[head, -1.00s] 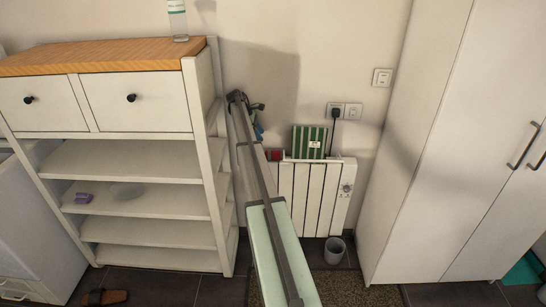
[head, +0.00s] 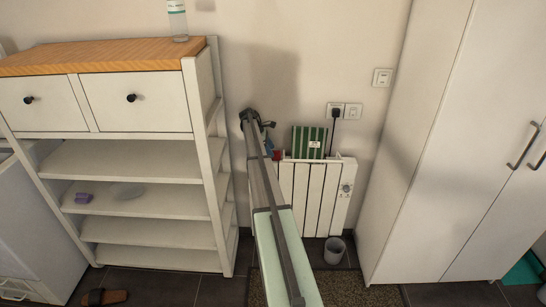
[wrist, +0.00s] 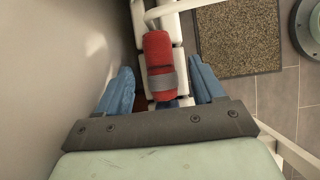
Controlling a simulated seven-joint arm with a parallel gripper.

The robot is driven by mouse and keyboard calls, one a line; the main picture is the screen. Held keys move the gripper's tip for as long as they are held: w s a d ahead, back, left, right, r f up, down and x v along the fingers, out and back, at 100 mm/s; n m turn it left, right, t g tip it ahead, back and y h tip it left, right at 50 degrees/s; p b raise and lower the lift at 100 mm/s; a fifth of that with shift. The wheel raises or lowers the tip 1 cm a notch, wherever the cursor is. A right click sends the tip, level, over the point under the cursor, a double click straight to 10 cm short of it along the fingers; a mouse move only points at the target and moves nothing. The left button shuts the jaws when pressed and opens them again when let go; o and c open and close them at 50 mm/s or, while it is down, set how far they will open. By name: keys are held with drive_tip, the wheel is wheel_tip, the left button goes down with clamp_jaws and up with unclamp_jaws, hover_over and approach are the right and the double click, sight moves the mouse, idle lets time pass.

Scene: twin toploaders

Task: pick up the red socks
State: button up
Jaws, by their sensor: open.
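The red socks (wrist: 158,53), rolled up with a grey band, lie on top of the white radiator (head: 314,190). In the head view a small red patch of the socks (head: 279,155) shows at the radiator's left end, partly hidden by my arm. My gripper (wrist: 161,66) is open, its two blue fingers on either side of the socks in the wrist view, with gaps between. I cannot tell how far above the socks the fingertips are. In the head view only a bit of blue finger shows beside the red patch.
A green-striped box (head: 309,142) stands on the radiator right of the socks. The wall is close behind. A white shelf unit (head: 212,180) stands to the left and a white wardrobe (head: 425,170) to the right. A grey bin (head: 334,252) is on the floor.

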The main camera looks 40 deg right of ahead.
drive_tip(key=x, duration=0.3)
drive_tip(key=shift+f, duration=0.2)
drive_tip(key=c, duration=1.1)
